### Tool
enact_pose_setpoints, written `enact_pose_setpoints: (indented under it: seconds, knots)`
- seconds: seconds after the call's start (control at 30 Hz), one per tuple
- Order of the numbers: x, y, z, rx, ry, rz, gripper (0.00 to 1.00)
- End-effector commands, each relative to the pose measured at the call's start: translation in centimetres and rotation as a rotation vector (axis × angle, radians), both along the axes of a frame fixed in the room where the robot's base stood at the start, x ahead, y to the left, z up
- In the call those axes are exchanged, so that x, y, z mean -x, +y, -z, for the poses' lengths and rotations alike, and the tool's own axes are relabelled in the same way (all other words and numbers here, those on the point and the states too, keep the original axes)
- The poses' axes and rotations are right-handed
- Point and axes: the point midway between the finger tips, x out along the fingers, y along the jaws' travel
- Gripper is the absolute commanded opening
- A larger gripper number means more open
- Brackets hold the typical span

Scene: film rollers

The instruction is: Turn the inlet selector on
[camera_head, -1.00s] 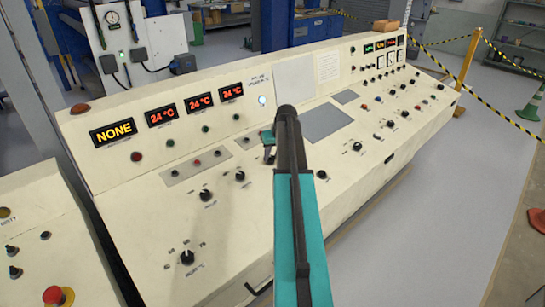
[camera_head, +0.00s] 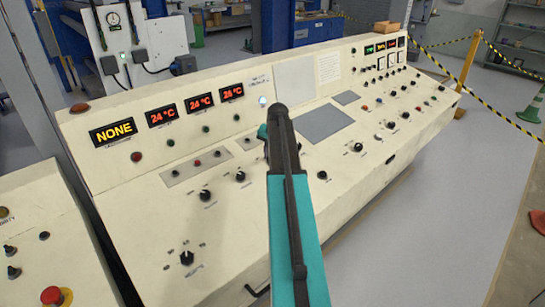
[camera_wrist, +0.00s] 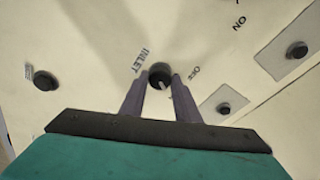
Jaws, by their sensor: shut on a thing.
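The inlet selector is a small black round knob (camera_wrist: 160,74) on the cream panel, in the wrist view. The word INLET is printed to its left and OFF to its right; ON is printed farther up and right. A pale pointer mark shows at its lower right side, partly between the fingers. My gripper (camera_wrist: 161,84) is shut on the knob, one dark finger on each side. In the head view my arm covers the knob and the fingertips; only a bit of the teal hand shows left of the arm.
Other black knobs stand close by in the wrist view, one at the left (camera_wrist: 44,80) and one at the lower right (camera_wrist: 223,107).

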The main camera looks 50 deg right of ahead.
Motion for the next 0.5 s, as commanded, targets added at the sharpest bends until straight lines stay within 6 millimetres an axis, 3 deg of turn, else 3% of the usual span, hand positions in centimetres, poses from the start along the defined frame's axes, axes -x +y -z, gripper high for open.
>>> enact_pose_setpoints:
  seconds: [0.5]
  knots:
    - [-0.04,-0.14,-0.12,-0.014,-0.002,0.076,0.07]
